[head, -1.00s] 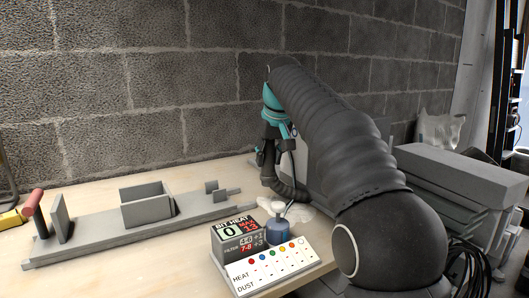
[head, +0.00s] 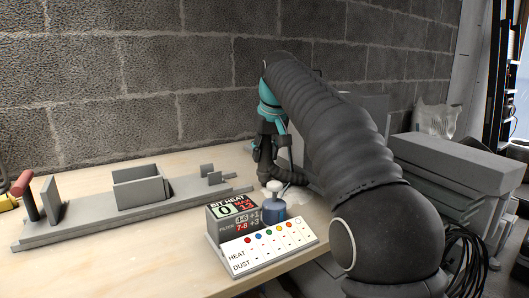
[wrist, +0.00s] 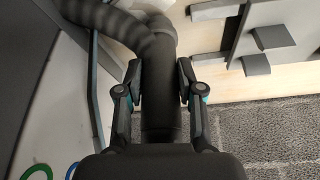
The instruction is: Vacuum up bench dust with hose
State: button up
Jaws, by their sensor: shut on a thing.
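My gripper (head: 271,140) is over the far right part of the bench, pointing down near the block wall. In the wrist view its two fingers (wrist: 158,78) are closed on the sides of a dark hose (wrist: 157,112). The ribbed hose bends away to the upper left there. In the head view the lower part of the hose (head: 266,174) shows below the fingers, close to the bench top. A pale, whitish patch (head: 297,196), perhaps dust, lies on the bench (head: 130,267) behind a small blue bottle. My arm hides part of that area.
A blue bottle (head: 273,211) with a pale cap and a display box (head: 232,216) with a heat and dust panel (head: 265,243) stand in front of the gripper. A grey fixture (head: 90,221) with a box lies left. Grey bins (head: 460,165) stand right. Bare bench lies front left.

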dwell(0.3)
jog(key=shift+w+d+p, duration=0.4)
jog(key=shift+d, duration=0.3)
jog(key=shift+w+d+p, duration=0.4)
jog(key=shift+w+d, duration=0.05)
jog(key=shift+d, duration=0.2)
jog(key=shift+w+d+p, duration=0.4)
jog(key=shift+d, duration=0.3)
notch_tip(320, 180, up, 6)
jog(key=shift+p, duration=0.85)
